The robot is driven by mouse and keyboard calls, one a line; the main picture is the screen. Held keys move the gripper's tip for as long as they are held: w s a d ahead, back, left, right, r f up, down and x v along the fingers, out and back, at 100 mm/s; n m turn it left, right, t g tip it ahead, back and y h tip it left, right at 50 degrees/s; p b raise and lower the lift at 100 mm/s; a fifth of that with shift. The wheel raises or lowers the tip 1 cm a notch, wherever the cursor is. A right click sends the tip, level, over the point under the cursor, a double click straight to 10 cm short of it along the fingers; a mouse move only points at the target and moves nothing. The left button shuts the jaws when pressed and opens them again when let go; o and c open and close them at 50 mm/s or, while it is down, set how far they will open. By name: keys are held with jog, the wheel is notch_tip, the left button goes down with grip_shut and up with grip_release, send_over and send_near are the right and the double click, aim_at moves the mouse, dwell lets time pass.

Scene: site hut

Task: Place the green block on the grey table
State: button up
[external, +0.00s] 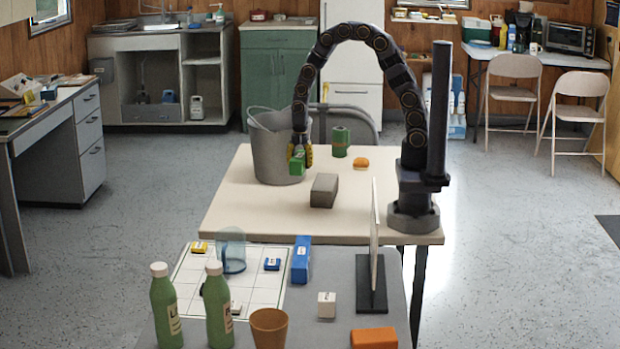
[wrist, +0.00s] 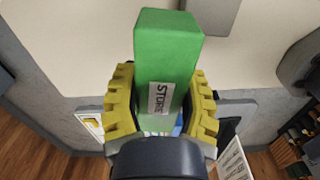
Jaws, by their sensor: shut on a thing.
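The green block (external: 297,166) is in my gripper (external: 302,156), over the cream table in front of the grey bucket. In the wrist view, the green block (wrist: 165,55), with a white label, sits between the yellow fingers of my gripper (wrist: 163,95), which are shut on it. I cannot tell exactly how high it is above the cream table. The grey table (external: 338,274) is in the foreground of the external view, on the near side of the cream table.
The cream table (external: 240,212) holds the grey bucket (external: 270,150), a grey block (external: 324,190), a green can (external: 340,141) and a bun (external: 361,164). The grey table holds green bottles (external: 219,315), a blue box (external: 301,260), a white cube (external: 327,304), an upright panel (external: 375,245) and an orange block (external: 374,338).

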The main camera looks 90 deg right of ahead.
jog(key=shift+s+r, duration=0.2)
jog(key=shift+s, duration=0.2)
jog(key=shift+a, duration=0.15)
jog(key=s+a+n, duration=0.1)
jog(key=s+a, duration=0.1)
jog(key=a, duration=2.9)
jog(key=s+a+n, duration=0.1)
jog(key=s+a, duration=0.7)
jog(key=a, duration=0.2)
send_over(296, 303)
jog(key=f, duration=0.9)
jog(key=shift+s+d, duration=0.15)
jog(key=shift+s, duration=0.05)
jog(key=shift+w+a+f, duration=0.2)
jog(key=shift+a+f, duration=0.05)
jog(key=shift+f, duration=1.7)
